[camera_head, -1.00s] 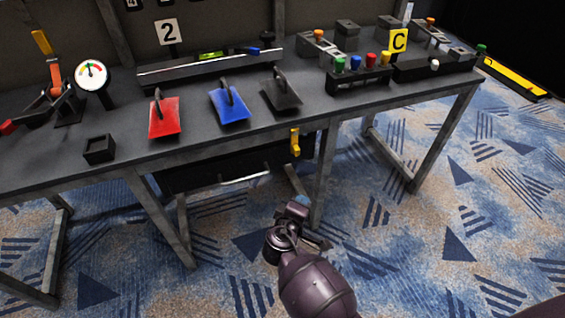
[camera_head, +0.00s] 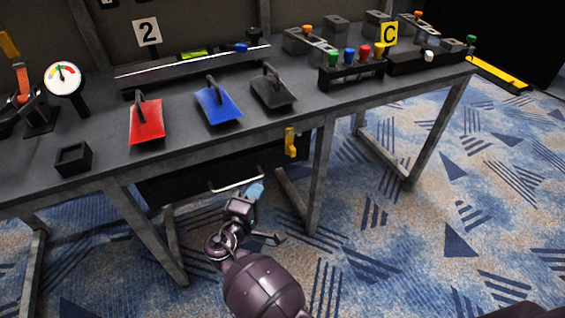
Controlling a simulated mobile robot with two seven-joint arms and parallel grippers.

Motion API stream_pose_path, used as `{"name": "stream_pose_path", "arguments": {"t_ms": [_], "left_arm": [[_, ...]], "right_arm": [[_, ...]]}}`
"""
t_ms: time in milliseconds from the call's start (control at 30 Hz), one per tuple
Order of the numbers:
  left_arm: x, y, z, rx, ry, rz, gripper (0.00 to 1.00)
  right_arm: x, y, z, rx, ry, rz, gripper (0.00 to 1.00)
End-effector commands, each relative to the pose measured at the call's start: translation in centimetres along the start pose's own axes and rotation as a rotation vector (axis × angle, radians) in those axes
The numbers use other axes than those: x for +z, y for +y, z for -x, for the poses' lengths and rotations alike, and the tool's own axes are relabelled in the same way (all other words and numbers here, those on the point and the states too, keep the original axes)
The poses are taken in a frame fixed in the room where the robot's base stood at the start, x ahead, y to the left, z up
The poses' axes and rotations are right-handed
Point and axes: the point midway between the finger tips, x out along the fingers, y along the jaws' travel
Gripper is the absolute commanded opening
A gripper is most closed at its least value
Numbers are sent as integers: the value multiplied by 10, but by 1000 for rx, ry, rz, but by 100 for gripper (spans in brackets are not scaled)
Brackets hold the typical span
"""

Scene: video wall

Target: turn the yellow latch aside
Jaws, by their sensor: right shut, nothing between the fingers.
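The yellow latch (camera_head: 290,142) hangs upright at the front edge of the table, at the right end of the dark drawer (camera_head: 205,172) under the tabletop. The drawer front has a pale bar handle (camera_head: 232,185). My right gripper (camera_head: 256,190) is below the table, just in front of the handle's right part in the picture. It is shut and looks empty. It is below and left of the latch, clearly apart from it. I cannot tell whether the fingertips touch the handle. My left gripper is out of view.
The grey table (camera_head: 185,150) carries red (camera_head: 147,122), blue (camera_head: 218,106) and black (camera_head: 273,92) handled plates, a dial gauge (camera_head: 65,78), a small black box (camera_head: 73,159) and a rack of coloured pegs (camera_head: 350,76). A table leg (camera_head: 319,185) stands right of the latch. Carpet in front is free.

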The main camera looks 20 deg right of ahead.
Motion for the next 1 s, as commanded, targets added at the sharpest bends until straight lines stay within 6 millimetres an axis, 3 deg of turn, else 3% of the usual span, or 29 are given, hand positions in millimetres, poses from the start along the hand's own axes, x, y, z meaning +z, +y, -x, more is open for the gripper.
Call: {"name": "stream_pose_path", "arguments": {"t_ms": [267,733,1000], "left_arm": [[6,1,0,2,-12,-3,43],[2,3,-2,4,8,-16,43],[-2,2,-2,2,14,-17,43]], "right_arm": [[1,-2,-21,0,-1,2,0],[1,-3,-102,-2,-1,2,0],[24,0,-124,0,-1,0,0]]}}
